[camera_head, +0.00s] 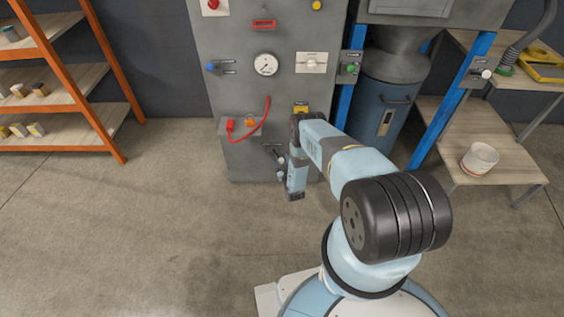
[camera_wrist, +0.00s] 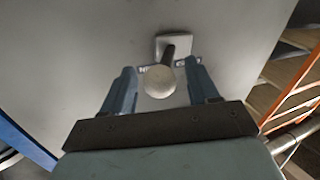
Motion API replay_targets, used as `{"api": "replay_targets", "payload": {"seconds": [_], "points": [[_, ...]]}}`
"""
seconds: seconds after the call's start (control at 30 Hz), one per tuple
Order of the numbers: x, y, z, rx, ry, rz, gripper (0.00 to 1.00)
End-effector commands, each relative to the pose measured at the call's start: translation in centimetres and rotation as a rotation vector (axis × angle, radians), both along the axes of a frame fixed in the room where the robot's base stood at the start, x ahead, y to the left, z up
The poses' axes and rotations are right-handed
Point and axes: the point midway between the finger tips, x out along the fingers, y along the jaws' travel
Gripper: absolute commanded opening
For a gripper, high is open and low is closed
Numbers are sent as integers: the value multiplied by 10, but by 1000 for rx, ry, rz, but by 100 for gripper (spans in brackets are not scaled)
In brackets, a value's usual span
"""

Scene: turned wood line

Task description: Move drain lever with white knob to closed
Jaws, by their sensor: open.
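The drain lever's round white knob (camera_wrist: 159,81) shows in the wrist view, on a dark stem rising from a small pale plate (camera_wrist: 176,43) on the grey panel. My gripper (camera_wrist: 161,70) is open, with one finger on each side of the knob. I see a gap on both sides; whether either finger touches it is unclear. In the head view the lever (camera_head: 270,149) is low on the panel, partly hidden by my gripper (camera_head: 280,167) and arm. I cannot read any open or closed mark.
A red lever (camera_head: 231,125) with a red hose or cable sits just above left on the panel (camera_head: 235,155). Higher are a gauge (camera_head: 265,64) and a blue-knobbed lever (camera_head: 211,68). A blue post (camera_head: 343,103) stands right. Floor in front is clear.

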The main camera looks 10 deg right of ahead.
Motion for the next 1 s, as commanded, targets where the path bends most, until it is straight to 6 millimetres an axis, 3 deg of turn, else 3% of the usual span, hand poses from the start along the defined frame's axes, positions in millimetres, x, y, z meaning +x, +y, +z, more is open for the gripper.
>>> {"api": "replay_targets", "payload": {"seconds": [0.17,0.8,1.0], "points": [[0,0,0,0,0,0,60],[0,1,0,0,-1,1,0],[0,1,0,0,-1,1,0]]}}
